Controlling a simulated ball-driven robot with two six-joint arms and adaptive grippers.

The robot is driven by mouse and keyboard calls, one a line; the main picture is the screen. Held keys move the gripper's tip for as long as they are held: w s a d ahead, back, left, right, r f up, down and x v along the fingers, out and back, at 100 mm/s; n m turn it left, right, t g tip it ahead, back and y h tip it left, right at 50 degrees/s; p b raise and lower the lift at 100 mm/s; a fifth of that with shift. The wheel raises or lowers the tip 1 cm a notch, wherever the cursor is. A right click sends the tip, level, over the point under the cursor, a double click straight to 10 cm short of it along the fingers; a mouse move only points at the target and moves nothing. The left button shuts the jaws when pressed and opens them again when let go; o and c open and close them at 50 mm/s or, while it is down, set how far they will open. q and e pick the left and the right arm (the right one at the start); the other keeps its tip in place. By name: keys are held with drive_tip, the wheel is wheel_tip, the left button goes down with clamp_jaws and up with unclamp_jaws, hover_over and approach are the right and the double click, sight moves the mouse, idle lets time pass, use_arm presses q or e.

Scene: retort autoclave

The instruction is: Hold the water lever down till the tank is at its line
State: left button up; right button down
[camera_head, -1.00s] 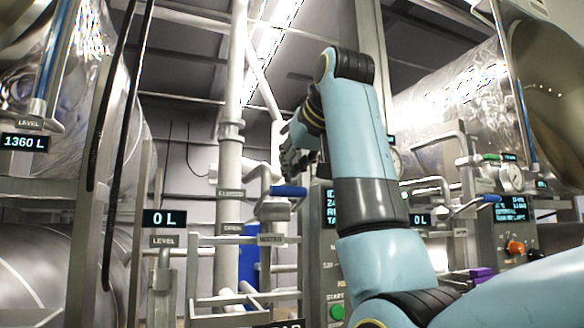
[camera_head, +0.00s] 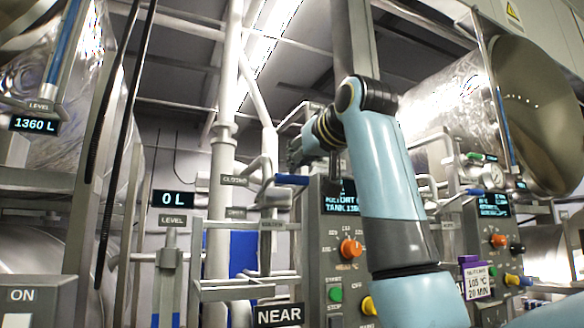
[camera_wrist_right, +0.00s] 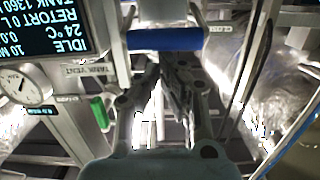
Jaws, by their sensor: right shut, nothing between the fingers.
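The blue-handled lever (camera_head: 291,180) sits on the pipework left of the control panel, its handle roughly level. My right gripper (camera_head: 294,153) is shut and empty, just above the lever in the head view. In the right wrist view, the blue handle (camera_wrist_right: 165,40) lies crosswise just beyond the shut fingertips (camera_wrist_right: 172,68); I cannot tell whether they touch. The tank level display (camera_head: 34,124) reads 1360 L. Another level display (camera_head: 173,199) reads 0 L. The panel screen (camera_wrist_right: 40,30) shows IDLE, 24 °C and a tank figure beginning 1360. My left gripper is out of view.
The control panel (camera_head: 325,245) with its orange knob (camera_head: 350,249) stands close right of the lever. White upright pipes (camera_head: 224,165) and a metal frame stand to the left. In the wrist view, a green handle (camera_wrist_right: 100,114) and a gauge (camera_wrist_right: 20,85) are close on the left.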

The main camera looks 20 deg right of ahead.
sight(302, 188)
wheel_tip(302, 188, down, 7)
drive_tip(key=s+t+b, duration=0.1)
drive_tip(key=t+b, duration=0.2)
drive_tip(key=b, duration=0.4)
drive_tip(key=shift+s, duration=0.25)
drive_tip(key=shift+r, duration=0.1)
idle(6.4)
